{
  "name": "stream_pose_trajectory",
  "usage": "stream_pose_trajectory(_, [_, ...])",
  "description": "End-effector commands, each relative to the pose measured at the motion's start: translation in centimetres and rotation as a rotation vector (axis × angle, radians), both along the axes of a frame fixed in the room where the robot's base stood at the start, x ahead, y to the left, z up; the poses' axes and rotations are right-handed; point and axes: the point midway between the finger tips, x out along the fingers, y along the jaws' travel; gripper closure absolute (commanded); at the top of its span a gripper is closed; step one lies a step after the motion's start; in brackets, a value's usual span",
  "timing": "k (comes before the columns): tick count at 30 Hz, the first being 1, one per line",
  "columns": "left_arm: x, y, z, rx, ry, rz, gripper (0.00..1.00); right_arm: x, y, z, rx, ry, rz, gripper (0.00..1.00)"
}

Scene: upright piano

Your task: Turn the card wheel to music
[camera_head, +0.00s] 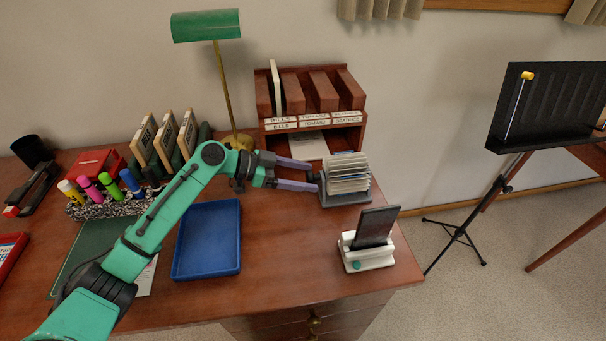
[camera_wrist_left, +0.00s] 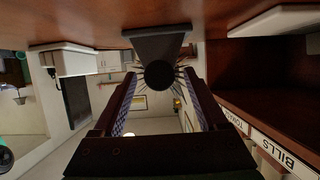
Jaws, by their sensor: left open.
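My left gripper (camera_head: 313,175) is open and empty at the left side of the wheel. In the wrist view its fingertips lie to either side of the knob, with gaps visible; I cannot tell whether they reach past its face. My right gripper is in neither view.
A wooden letter rack (camera_head: 312,92) stands behind the gripper. A phone on a white stand (camera_head: 368,252) is in front of the wheel. A blue tray (camera_head: 207,240) lies under my left arm. A green lamp (camera_head: 207,26) stands behind.

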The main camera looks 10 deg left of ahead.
Motion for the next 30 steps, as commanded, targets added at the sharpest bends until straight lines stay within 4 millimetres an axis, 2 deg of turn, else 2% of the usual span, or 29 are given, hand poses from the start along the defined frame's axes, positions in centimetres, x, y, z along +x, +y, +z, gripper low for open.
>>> stream_pose_trajectory(1, [-0.01,0.02,0.0,0.0,0.0,0.0,0.25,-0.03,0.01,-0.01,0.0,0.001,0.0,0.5])
stream_pose_trajectory(2, [-0.01,0.02,0.0,0.0,0.0,0.0,0.32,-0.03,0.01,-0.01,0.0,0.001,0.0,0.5])
stream_pose_trajectory(3, [-0.02,0.03,-0.01,0.0,0.0,0.0,0.48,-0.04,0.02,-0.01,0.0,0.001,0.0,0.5])
stream_pose_trajectory(7, [-0.02,0.04,0.01,0.0,0.0,0.0,0.97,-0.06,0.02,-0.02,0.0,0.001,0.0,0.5])
stream_pose_trajectory(8, [-0.02,0.04,0.01,0.0,0.0,0.0,1.0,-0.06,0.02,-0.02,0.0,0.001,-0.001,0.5])
stream_pose_trajectory(19, [0.06,0.02,0.07,-0.021,0.058,0.0,1.0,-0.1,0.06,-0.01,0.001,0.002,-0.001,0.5])
stream_pose_trajectory(30, [0.33,0.08,0.04,-0.1,0.293,0.0,1.0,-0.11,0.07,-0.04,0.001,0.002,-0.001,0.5])
